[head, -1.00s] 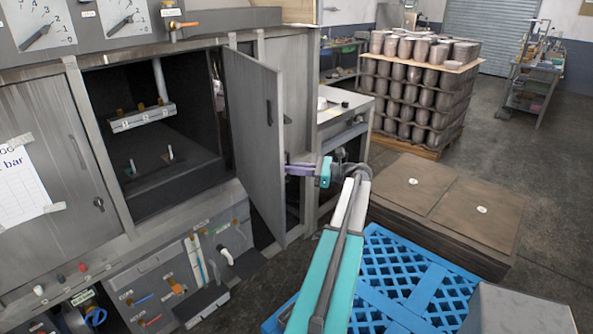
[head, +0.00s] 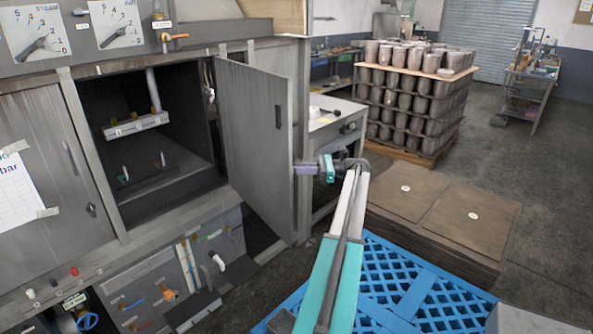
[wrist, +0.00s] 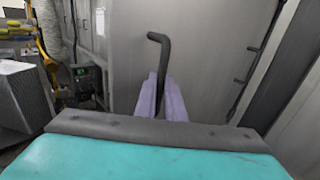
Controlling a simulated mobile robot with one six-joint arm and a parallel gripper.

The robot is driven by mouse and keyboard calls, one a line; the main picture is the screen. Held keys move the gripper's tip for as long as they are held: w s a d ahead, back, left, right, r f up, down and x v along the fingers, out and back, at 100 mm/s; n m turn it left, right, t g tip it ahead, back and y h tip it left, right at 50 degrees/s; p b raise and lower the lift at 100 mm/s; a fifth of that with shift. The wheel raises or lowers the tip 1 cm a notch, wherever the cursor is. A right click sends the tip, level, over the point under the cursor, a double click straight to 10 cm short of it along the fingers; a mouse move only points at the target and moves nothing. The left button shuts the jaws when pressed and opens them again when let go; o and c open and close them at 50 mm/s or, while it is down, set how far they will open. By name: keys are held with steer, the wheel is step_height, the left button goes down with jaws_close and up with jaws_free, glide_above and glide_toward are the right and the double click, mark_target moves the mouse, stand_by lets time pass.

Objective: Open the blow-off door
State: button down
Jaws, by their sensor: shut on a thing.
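The grey blow-off door (head: 255,150) stands swung out to the right of the dark open chamber (head: 150,160) in the head view. It also fills much of the wrist view (wrist: 205,60) as a grey panel. My gripper (head: 303,168) is at the door's right edge, on its far side. In the wrist view, the purple fingers (wrist: 162,98) are closed around the lower part of a dark bent handle (wrist: 160,45). The fingertips' contact with the handle is partly hidden.
A blue pallet (head: 400,285) and brown stacked boards (head: 440,205) lie to the right of my arm. A small bench (head: 335,110) stands behind the gripper. Pipes and valves (head: 170,290) sit below the chamber. Open floor shows at the far right.

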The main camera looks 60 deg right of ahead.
steer(key=shift+s+d, duration=0.2)
steer(key=shift+s, duration=0.05)
steer(key=c, duration=2.1)
jaws_free()
